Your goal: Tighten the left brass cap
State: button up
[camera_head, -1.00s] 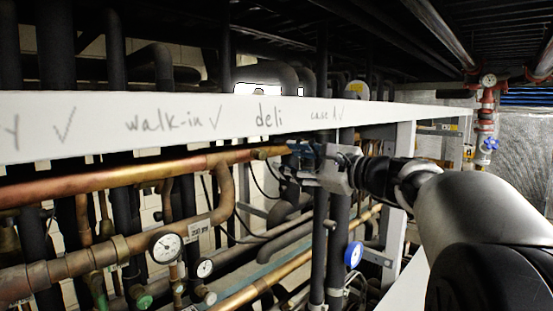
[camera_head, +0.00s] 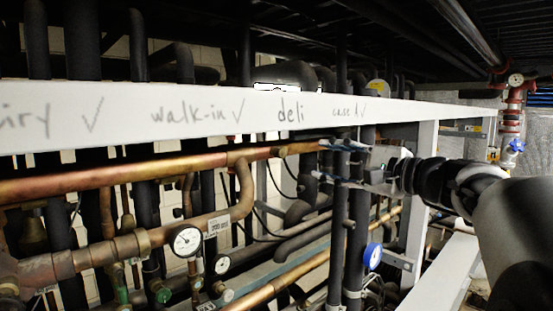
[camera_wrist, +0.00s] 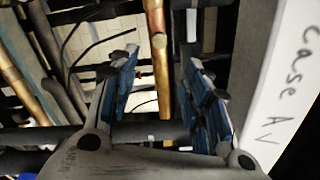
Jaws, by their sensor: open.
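My gripper (camera_head: 331,162) is open and empty, with blue pads on its two fingers. In the head view it is just below the white beam, in front of dark upright pipes. In the wrist view my gripper (camera_wrist: 160,75) has a copper pipe (camera_wrist: 159,60) visible beyond the gap between its fingers, with a brass-coloured spot on it. Small brass valve fittings (camera_head: 195,283) sit low on the pipework at the left of the head view, well away from my gripper. I cannot tell which fitting is the left brass cap.
The white beam (camera_head: 210,116) with handwritten labels runs across, close to my gripper; it also shows in the wrist view (camera_wrist: 275,90). A pressure gauge (camera_head: 187,241), a blue-rimmed gauge (camera_head: 373,256) and a white post (camera_head: 421,190) stand around the pipes.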

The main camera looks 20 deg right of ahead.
aim_at(283, 153)
jog(key=w+a+n, duration=0.1)
jog(key=w+n, duration=0.3)
jog(key=n, duration=0.2)
jog(key=w+a+n+p, duration=0.1)
jog(key=w+a+n, duration=0.1)
jog(key=w+n, duration=0.2)
jog(key=w+a+n+p, duration=0.1)
jog(key=w+n, duration=0.3)
jog(key=n, duration=0.6)
jog(key=shift+w+a, duration=0.3)
jog(key=shift+a, duration=0.35)
jog(key=shift+c, duration=0.5)
grip_shut()
